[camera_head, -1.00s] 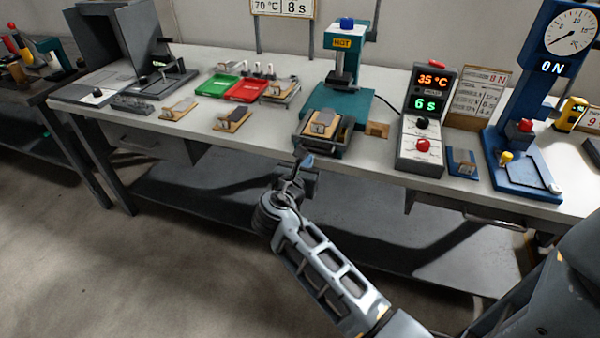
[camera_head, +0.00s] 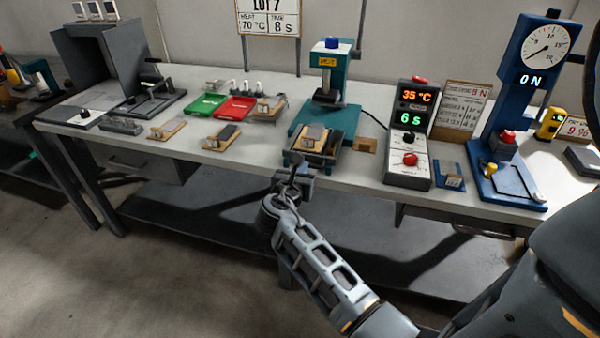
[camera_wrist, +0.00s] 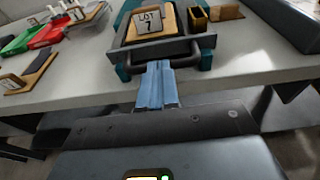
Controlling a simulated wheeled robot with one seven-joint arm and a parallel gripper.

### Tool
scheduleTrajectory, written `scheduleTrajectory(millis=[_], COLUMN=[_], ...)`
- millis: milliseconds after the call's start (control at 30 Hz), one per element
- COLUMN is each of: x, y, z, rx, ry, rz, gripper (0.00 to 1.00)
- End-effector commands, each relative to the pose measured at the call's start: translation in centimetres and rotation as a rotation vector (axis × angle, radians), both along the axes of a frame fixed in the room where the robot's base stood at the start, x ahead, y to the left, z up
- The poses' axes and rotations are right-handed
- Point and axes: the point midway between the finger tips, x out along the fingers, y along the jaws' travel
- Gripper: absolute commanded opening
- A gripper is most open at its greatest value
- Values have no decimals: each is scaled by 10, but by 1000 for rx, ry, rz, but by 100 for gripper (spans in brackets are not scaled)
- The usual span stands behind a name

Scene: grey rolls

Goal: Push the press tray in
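The press (camera_head: 328,100) is teal with a yellow "HOT" sign and a blue top button. Its dark press tray (camera_head: 293,157) sticks out at the front, toward me, and carries a tan block with a "LOT 7" label. In the wrist view the tray (camera_wrist: 150,50) has a dark bar handle (camera_wrist: 184,60) across its front. My gripper (camera_head: 297,165) is at the bench's front edge, just before the tray. Its blue fingers (camera_wrist: 157,68) lie side by side, shut, with their tips at the handle. Whether they touch it cannot be told.
Two tan-based pieces (camera_head: 222,137) lie left of the tray, with green and red trays (camera_head: 237,108) behind. A small tan block (camera_head: 367,145) and the control box (camera_head: 408,165) stand to its right. A blue gauge press (camera_head: 510,180) is further right.

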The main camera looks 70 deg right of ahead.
Motion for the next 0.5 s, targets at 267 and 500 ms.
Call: scheduleTrajectory(millis=[267, 500], x=[5, 9], y=[-59, -111], z=[3, 1], rx=[-1, 0], ry=[-1, -2], rz=[-2, -2], gripper=[0, 0])
